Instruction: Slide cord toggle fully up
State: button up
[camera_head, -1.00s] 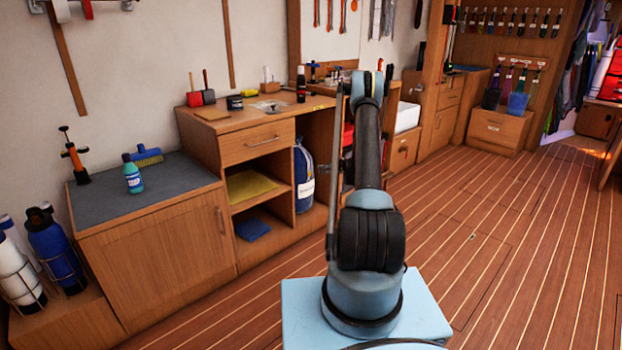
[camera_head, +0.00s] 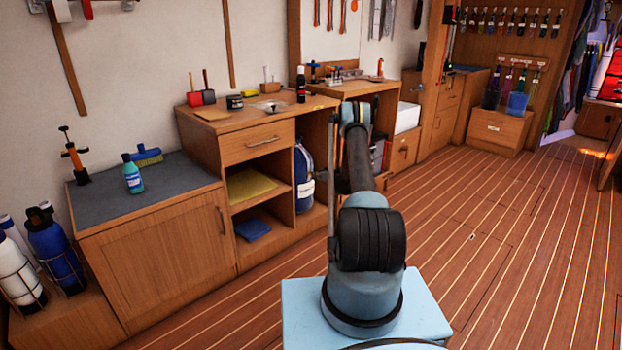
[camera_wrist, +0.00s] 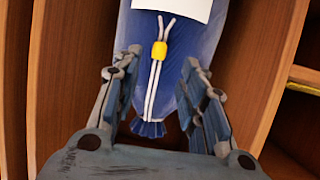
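The yellow cord toggle (camera_wrist: 159,51) sits on a pair of white cords (camera_wrist: 152,88) in the wrist view. The cords run along a blue bag (camera_wrist: 202,40), with two loose ends spreading above the toggle and a gathered tuft of the bag below. My gripper (camera_wrist: 161,62) is open, its fingers on either side of the cords. The toggle lies in line with the gap near the fingertips; I cannot tell how far away it is. Nothing is between the fingers' pads that I can see held. In the head view the blue bag (camera_head: 304,172) stands in the workbench; my arm hides the gripper.
Wooden panels (camera_wrist: 75,60) flank the bag closely in the wrist view. A white label (camera_wrist: 180,8) is on the bag. The workbench (camera_head: 257,142) has open shelves with a yellow cloth (camera_head: 249,186). The plank floor (camera_head: 490,230) at right is clear.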

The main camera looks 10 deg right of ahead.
jog(key=x, duration=0.7)
jog(key=shift+w+a, duration=0.15)
jog(key=shift+w, duration=0.15)
jog(key=shift+f, duration=0.1)
grip_shut()
